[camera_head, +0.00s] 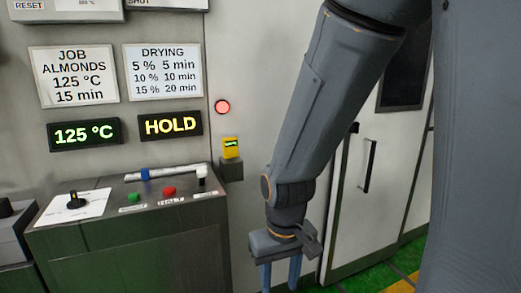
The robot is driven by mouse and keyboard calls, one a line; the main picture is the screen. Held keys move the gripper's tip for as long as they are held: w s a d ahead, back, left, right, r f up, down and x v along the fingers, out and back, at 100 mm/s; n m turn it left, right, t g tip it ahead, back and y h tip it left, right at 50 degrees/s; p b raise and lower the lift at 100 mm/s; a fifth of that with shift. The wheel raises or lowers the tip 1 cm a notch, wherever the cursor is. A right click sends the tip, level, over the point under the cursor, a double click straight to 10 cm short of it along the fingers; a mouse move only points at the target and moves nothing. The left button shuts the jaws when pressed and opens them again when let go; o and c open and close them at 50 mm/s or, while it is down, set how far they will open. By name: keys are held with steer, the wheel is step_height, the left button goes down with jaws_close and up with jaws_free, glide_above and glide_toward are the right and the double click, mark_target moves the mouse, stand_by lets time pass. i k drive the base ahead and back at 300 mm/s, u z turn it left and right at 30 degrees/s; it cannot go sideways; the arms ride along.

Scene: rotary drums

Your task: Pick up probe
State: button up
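A small yellow device with a dark, green-lit display (231,147) looks like the probe. It sits upright on a dark bracket (231,170) on the wall, right of the control console. My gripper (280,277) hangs pointing down, lower and to the right of the yellow device, apart from it. Its two blue fingers are spread with a gap between them, and nothing shows in the gap. The fingertips are at or past the bottom edge of the view.
The metal console (130,250) has a black knob (75,201), green and red buttons, and a pale bar with a blue collar (145,174) along its back. Displays read 125 °C (84,133) and HOLD (170,124). A red lamp (222,106) glows above the device. A white cabinet door (375,185) stands behind my arm.

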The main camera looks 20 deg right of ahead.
mark_target(230, 148)
steer(key=z, duration=0.05)
steer(key=k, duration=0.6)
steer(key=z, duration=0.3)
steer(key=i, duration=1.15)
steer(key=z, duration=0.55)
